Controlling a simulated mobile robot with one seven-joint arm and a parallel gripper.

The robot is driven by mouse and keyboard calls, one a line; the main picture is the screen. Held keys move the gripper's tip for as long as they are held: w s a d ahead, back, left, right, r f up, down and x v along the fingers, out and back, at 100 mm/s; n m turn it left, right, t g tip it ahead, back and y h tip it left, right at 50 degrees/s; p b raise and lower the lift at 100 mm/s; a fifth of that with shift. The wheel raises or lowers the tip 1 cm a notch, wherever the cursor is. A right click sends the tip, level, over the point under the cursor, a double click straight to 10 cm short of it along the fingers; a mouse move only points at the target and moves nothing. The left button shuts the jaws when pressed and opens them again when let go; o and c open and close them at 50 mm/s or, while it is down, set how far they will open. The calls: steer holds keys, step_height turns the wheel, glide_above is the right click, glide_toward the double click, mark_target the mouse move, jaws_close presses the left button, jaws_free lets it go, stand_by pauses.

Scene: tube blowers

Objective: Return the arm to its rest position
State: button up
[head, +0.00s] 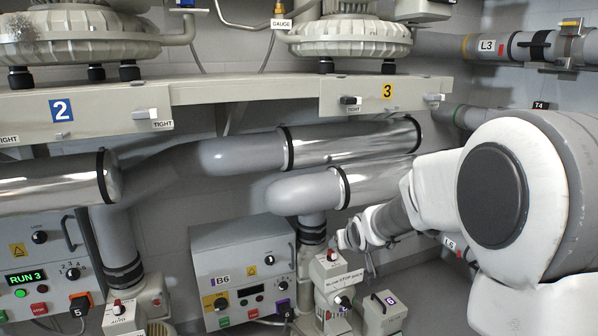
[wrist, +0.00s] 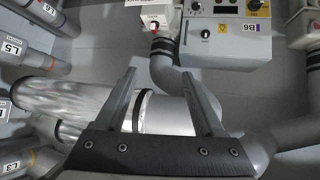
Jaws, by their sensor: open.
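My white and grey arm (head: 430,195) reaches in from the right side of the head view. Its far end is near the pipes, above a small box with a red knob (head: 331,255). In the wrist view my gripper (wrist: 160,72) is open, with two grey fingers spread wide apart and nothing between their tips. A shiny silver pipe with a black band (wrist: 60,100) passes beneath and behind the fingers there. The fingers are hard to make out in the head view, and I cannot tell whether they touch anything.
The B6 control box (head: 240,265) stands left of the arm's end. A grey bench edge (head: 230,92) carrying blowers crosses above. A small box marked 6 (head: 384,312) stands below. Labelled pipes (head: 512,47) run along the right wall. Grey floor shows between the pipes.

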steer(key=s+d+r+m+g+h, duration=0.1)
steer(key=s+r, duration=0.3)
steer(key=s, duration=0.5)
steer(key=s+d+r+g, duration=0.1)
steer(key=s+d+r, duration=0.15)
steer(key=s, duration=0.75)
steer(key=s+g, duration=0.2)
steer(key=s, duration=1.4)
step_height(320, 180, up, 28)
steer(key=p, duration=2.8)
steer(key=shift+s+a+m+g+p, duration=0.25)
steer(key=shift+a+m+g+p, duration=0.05)
steer(key=shift+a+m, duration=0.1)
steer(key=shift+r, duration=0.1)
